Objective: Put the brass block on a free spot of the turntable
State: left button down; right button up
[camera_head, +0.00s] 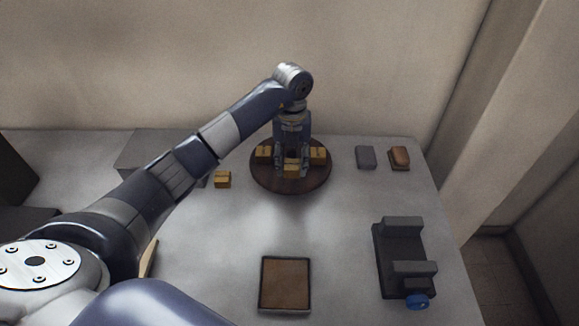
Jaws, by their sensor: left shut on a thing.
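The round dark brown turntable (292,187) stands at the back middle of the table. My left gripper (291,165) points down over it and is shut on a brass block (291,171) between its fingertips. The held block is over the front part of the turntable; I cannot tell whether it touches the surface. Two similar yellow blocks sit on the turntable, one at the left (263,153) and one at the right (319,155). The gripper hides the turntable's middle and back. My right gripper is not in view.
Another yellow block (222,179) lies on the table left of the turntable. A grey block (366,157) and a brown one (399,157) lie to the right. A brown square tray (285,309) and a dark fixture (388,264) with a blue knob (417,302) are in front.

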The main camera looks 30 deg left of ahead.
aim_at(290, 163)
pick_arm(q)
jog(key=shift+w+a+r, duration=0.1)
jog(key=shift+w+a, duration=0.2)
jog(key=shift+a, duration=0.25)
notch_tip(290, 163, down, 3)
jog(key=shift+s+d+r+p, duration=0.1)
jog(key=shift+d+r+p, duration=0.05)
jog(key=shift+p, duration=0.55)
jog(key=shift+f, duration=0.4)
jog(key=shift+f, duration=0.1)
jog(key=shift+f, duration=0.15)
jog(key=c, duration=1)
grip_release()
